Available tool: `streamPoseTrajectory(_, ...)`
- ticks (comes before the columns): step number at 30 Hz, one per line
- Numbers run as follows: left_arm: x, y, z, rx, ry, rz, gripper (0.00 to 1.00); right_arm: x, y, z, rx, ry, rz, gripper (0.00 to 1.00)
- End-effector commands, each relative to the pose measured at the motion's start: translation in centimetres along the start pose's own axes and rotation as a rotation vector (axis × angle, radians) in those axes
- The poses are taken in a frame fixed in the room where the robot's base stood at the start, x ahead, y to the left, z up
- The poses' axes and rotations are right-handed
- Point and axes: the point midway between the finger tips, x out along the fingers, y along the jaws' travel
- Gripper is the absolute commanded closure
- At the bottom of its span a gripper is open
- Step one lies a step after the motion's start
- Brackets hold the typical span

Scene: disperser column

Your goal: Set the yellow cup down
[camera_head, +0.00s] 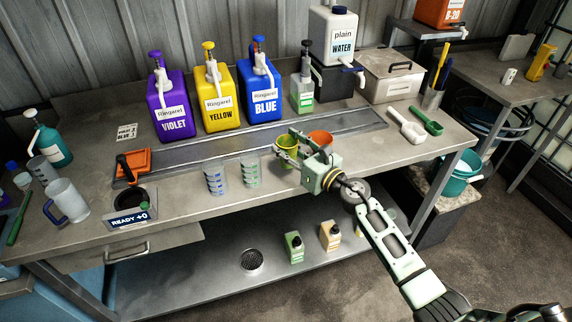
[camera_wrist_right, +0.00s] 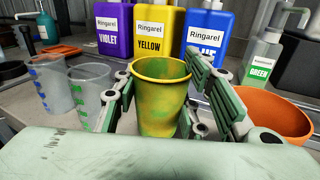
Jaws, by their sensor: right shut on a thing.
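The yellow cup (camera_wrist_right: 160,100), smeared with green, stands upright between the fingers of my right gripper (camera_wrist_right: 165,115) in the right wrist view. The gripper is shut on it, with a finger against each side. In the head view the cup (camera_head: 287,146) shows partly behind my right gripper (camera_head: 296,150), over the front part of the bench. The cup's base is hidden, so I cannot tell whether it touches the bench top. My left gripper is not in view.
An orange bowl (camera_head: 319,138) is close on the right of the cup. Two clear measuring cups, one with blue marks (camera_head: 215,180) and one with green marks (camera_head: 250,170), stand to its left. Violet (camera_head: 172,112), yellow (camera_head: 219,100) and blue (camera_head: 260,92) dispensers stand behind.

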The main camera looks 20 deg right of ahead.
Motion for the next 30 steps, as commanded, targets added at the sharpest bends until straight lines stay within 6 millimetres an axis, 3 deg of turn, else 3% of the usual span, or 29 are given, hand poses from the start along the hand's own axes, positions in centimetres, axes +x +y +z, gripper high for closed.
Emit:
streamPoseTrajectory(9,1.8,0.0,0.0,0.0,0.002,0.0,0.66,0.1,-0.1,-3.8,0.004,-0.002,0.0,0.79)
streamPoseTrajectory(21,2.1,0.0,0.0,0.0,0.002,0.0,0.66,0.0,-0.2,-4.4,-0.001,-0.002,0.001,0.79)
streamPoseTrajectory(22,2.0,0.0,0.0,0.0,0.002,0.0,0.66,0.0,-0.2,-4.3,-0.001,-0.002,0.001,0.61)
streamPoseTrajectory(28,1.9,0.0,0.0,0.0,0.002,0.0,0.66,0.0,-0.2,-4.2,0.0,-0.002,0.001,0.43)
streamPoseTrajectory(30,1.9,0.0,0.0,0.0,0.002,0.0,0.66,0.0,-0.2,-4.2,0.0,-0.002,0.001,0.43)
